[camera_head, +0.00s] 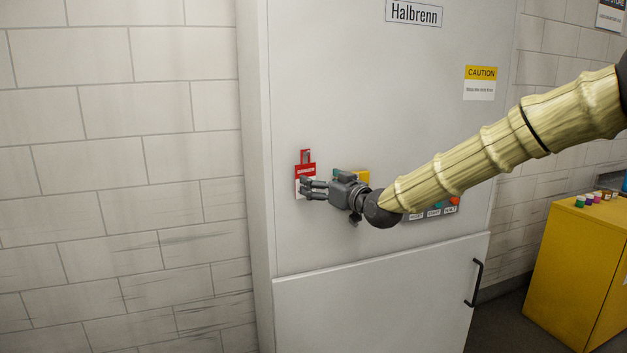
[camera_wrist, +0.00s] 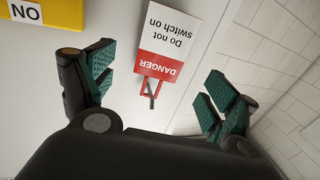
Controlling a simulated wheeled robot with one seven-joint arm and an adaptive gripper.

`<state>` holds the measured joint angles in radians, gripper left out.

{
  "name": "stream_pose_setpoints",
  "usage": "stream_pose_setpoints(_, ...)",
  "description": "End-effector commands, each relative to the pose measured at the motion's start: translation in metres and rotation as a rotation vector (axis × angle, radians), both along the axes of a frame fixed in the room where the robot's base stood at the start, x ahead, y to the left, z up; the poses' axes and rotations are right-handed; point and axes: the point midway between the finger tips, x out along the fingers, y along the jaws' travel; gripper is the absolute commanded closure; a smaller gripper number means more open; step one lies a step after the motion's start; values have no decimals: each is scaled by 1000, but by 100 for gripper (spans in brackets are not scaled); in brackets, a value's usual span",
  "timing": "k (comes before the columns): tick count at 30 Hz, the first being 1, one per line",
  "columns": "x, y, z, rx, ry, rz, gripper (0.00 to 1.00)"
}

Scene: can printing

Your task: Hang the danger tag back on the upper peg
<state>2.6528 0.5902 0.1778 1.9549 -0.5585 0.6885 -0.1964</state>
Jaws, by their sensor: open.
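The danger tag (camera_head: 304,171), a white card with a red band and a red loop at its top, is upright against the grey cabinet front. In the wrist view it shows upside down (camera_wrist: 168,42), reading "DANGER Do not switch on". A small dark peg (camera_wrist: 150,101) shows at its loop; whether the loop is fully over it, and whether this is the upper peg, I cannot tell. My gripper (camera_head: 310,189) is open in front of the tag's lower part. In the wrist view its fingers (camera_wrist: 158,80) are spread on either side, apart from the tag.
A yellow switch housing (camera_head: 361,177) is partly hidden behind my gripper, with an "ON" label (camera_wrist: 25,10) in the wrist view. Labelled buttons (camera_head: 436,207) sit to the right. A door handle (camera_head: 475,282) and a yellow cabinet (camera_head: 570,265) are lower right. A brick wall (camera_head: 120,160) is left.

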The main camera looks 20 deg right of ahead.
Motion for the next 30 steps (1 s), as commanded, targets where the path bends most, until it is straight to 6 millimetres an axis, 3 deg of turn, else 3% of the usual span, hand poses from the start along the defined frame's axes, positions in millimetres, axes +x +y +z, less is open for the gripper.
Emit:
stream_pose_setpoints(6,-34,-11,0,2,0,0,13)
stream_pose_setpoints(12,-54,-17,0,2,1,-1,13)
stream_pose_setpoints(23,-63,-18,-6,0,9,0,13)
stream_pose_setpoints(26,-64,-13,-30,1,48,1,13)
stream_pose_setpoints(30,-69,1,-96,2,162,-1,13)
